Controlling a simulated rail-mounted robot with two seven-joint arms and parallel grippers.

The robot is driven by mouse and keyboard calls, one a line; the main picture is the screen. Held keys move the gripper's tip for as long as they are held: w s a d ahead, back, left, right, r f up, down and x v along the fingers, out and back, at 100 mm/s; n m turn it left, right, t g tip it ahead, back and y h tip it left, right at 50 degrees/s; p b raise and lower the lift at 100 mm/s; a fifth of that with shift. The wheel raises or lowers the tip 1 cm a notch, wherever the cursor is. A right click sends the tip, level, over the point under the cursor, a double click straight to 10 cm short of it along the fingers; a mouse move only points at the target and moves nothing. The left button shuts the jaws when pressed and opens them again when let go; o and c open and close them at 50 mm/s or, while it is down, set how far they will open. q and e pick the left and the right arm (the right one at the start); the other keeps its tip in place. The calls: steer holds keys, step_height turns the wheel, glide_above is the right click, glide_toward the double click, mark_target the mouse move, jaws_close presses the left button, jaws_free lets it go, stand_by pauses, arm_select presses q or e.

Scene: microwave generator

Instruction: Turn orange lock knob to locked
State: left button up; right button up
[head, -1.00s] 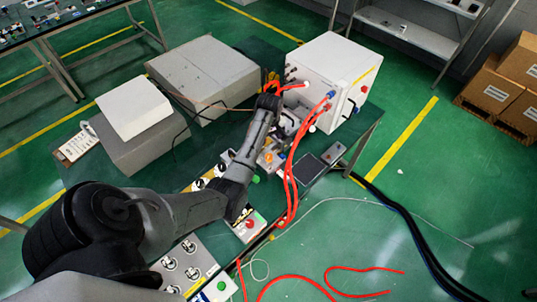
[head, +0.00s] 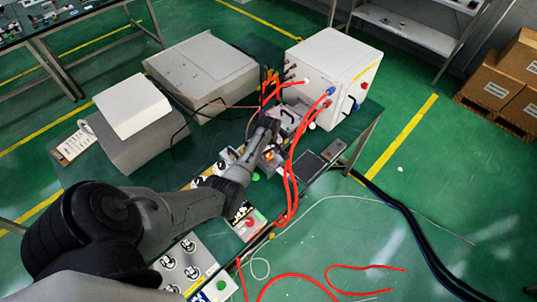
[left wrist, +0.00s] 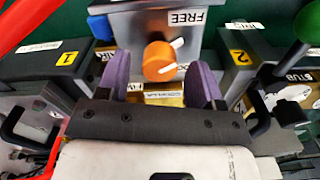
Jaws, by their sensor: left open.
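The orange lock knob (left wrist: 160,62) sits on a grey metal box face in the left wrist view, with a white pointer mark angled up and right. A label reading FREE (left wrist: 185,18) shows upside down beyond it. My left gripper (left wrist: 160,66) is open, with one purple finger on each side of the knob and visible gaps to it. In the head view, my left gripper (head: 268,132) is over the bench beside the small orange knob (head: 269,155), partly hiding that area. My right gripper is not in view.
A blue knob (left wrist: 100,26) is left of the orange one, and yellow labels 1 (left wrist: 66,58) and 2 (left wrist: 240,57) flank it. Red cables (head: 290,165) run close to my gripper. A white cabinet (head: 325,70) stands behind on the bench.

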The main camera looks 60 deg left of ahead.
arm_select(q)
steer(key=shift+f, duration=0.6)
steer(key=c, duration=0.9)
